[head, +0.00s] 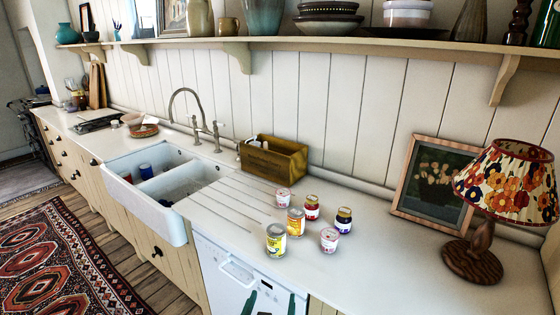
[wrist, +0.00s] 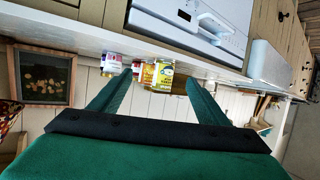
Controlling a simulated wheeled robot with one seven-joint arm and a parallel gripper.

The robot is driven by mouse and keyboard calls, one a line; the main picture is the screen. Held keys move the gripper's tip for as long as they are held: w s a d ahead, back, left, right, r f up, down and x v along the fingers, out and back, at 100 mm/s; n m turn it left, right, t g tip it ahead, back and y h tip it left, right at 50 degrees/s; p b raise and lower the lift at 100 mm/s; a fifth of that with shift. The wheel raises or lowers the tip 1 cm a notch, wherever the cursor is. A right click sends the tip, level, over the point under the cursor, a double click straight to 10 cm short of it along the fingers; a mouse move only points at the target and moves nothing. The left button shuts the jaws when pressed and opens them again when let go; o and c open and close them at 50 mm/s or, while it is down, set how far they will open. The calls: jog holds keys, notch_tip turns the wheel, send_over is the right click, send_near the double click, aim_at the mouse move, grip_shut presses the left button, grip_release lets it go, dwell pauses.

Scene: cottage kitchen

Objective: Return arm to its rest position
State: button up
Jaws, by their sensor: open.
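My gripper (head: 271,300) shows only as two green fingertips at the bottom edge of the head view, in front of the white dishwasher (head: 222,267). In the wrist view my gripper (wrist: 158,78) is open, its two green fingers spread with nothing held between them. That view is upside down. A yellow-labelled can (wrist: 157,76) and other small containers show beyond the fingers, on the counter and apart from them. Most of my arm is out of the head view.
Several small cans and jars, including a yellow can (head: 276,240), stand on the white counter (head: 370,270). A lamp (head: 508,185) and framed picture (head: 435,180) are at right. A wooden box (head: 273,160) and sink (head: 125,195) lie left. A shelf (head: 330,43) runs above.

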jog(key=s+f+n, duration=0.1)
jog(key=s+f, duration=0.8)
jog(key=f, duration=0.1)
jog(key=s+d+f+t+y, duration=0.1)
jog(key=s+d+t, duration=0.1)
jog(key=s, duration=2.6)
jog(key=shift+s+f+y, duration=0.2)
jog(key=shift+f+y, duration=0.05)
jog(key=shift+y, duration=0.05)
